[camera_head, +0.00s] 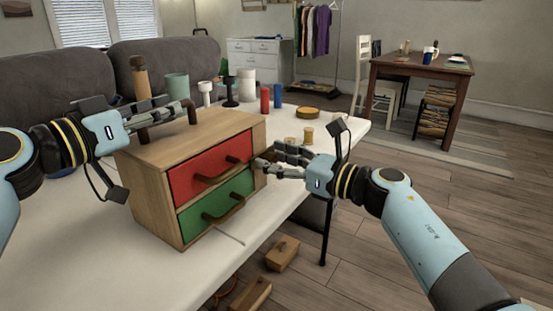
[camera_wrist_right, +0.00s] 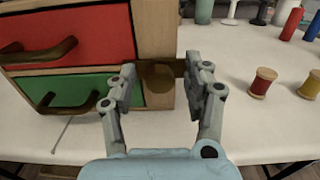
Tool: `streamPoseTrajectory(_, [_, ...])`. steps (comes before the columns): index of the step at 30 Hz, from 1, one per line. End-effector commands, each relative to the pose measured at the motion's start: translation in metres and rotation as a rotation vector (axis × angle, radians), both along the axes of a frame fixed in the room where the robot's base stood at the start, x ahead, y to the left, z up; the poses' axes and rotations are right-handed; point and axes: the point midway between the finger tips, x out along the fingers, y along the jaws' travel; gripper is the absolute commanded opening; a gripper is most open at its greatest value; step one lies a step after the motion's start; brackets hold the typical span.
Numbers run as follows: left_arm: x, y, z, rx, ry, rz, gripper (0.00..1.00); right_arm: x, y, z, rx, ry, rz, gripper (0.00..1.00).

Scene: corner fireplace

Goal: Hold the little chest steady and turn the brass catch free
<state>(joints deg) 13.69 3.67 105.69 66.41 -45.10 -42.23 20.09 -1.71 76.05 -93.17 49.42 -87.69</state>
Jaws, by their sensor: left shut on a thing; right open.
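The little wooden chest (camera_head: 152,169) stands on the white table, with a red drawer (camera_head: 192,176) above a green drawer (camera_head: 210,205). Both drawers look closed. My left gripper (camera_head: 168,110) is shut on the chest's dark top handle (camera_head: 193,114), partly hiding it. My right gripper (camera_head: 268,157) is open by the chest's right front edge. In the right wrist view, its fingers (camera_wrist_right: 160,84) stand either side of the brownish round catch (camera_wrist_right: 158,77), seen against the wooden edge. I cannot tell whether they touch it.
Spools, bottles and cups stand behind the chest on the white table (camera_head: 80,235), including a red spool (camera_wrist_right: 263,82). Two wooden blocks (camera_head: 283,252) (camera_head: 249,295) lie lower down in front of the table. Open floor is at right.

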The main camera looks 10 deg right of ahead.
Motion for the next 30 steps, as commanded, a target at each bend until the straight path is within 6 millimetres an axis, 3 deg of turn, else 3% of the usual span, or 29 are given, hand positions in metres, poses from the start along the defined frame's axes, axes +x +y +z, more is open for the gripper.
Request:
streamPoseTrajectory(1, [-0.0001,0.0001,-0.0015,0.001,0.003,0.0,0.0,-0.0001,-0.0002,-0.0002,0.0,0.0,0.0,0.51])
streamPoseTrajectory(13, [0.0,0.0001,-0.0016,0.001,0.003,0.0,0.0,-0.0002,-0.0005,-0.0002,0.0,0.0,-0.001,0.0])
streamPoseTrajectory(30, [-0.0002,0.0003,-0.002,0.002,0.004,0.0,0.0,0.0007,-0.0016,-0.0003,0.113,0.134,-0.002,0.0])
